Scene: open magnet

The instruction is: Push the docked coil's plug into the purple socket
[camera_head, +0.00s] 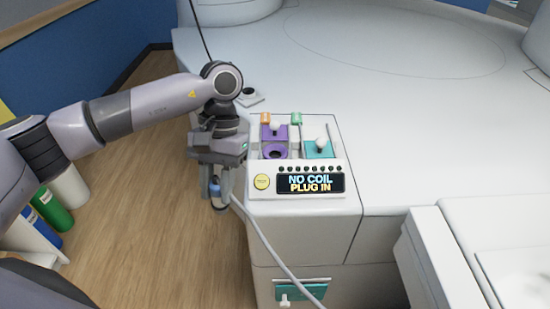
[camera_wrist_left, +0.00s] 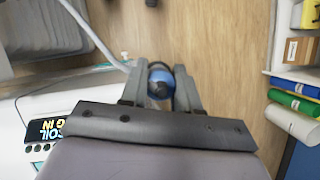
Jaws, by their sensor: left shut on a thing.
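My left gripper (camera_head: 218,190) is shut on a blue plug (camera_head: 215,187) and holds it in the air just left of the console. In the left wrist view the blue plug (camera_wrist_left: 160,83) sits between the two fingers (camera_wrist_left: 160,88). The purple socket (camera_head: 274,152), a round dark ring, is on the console top, to the right of and above the gripper in the head view. The plug and socket are apart. A pale cable (camera_head: 262,240) runs down past the console's left edge. My right gripper is not in view.
The console display (camera_head: 310,184) reads "NO COIL PLUG IN", beside a yellow button (camera_head: 262,182). White-knobbed levers (camera_head: 320,143) stand behind the socket and at its right. A teal fitting (camera_head: 302,291) is low on the front. Open wooden floor (camera_head: 150,180) lies left.

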